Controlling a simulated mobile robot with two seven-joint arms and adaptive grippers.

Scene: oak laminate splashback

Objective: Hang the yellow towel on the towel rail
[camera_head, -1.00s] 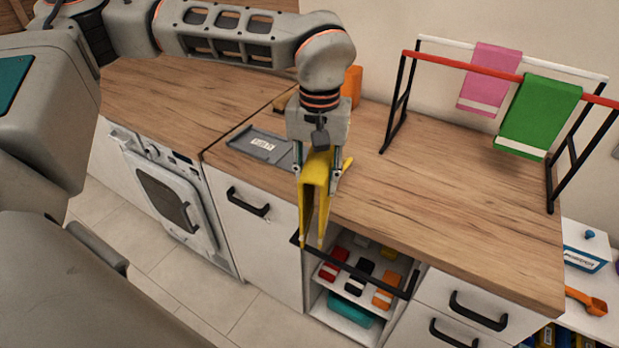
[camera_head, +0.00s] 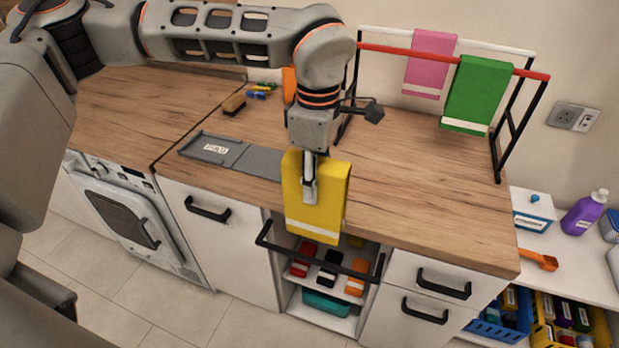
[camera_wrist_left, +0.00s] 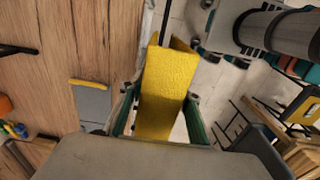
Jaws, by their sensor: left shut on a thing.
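My left gripper (camera_head: 310,188) is shut on the yellow towel (camera_head: 328,200), which hangs folded with a white stripe near its bottom. The towel's broad face is turned to the head camera, in front of the counter's front edge. In the left wrist view the towel (camera_wrist_left: 168,90) stands between my fingers. A drying rack on the counter has a red front rail (camera_head: 405,54) and a white back rail (camera_head: 490,45). A black bar (camera_head: 318,262) runs across the open shelf front, just below the towel. My right gripper is not in view.
A green towel (camera_head: 478,92) hangs on the red rail and a pink towel (camera_head: 430,62) on the white rail. A grey tray (camera_head: 228,152) and a brush (camera_head: 234,105) lie on the counter (camera_head: 420,190). The shelf below holds several small items.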

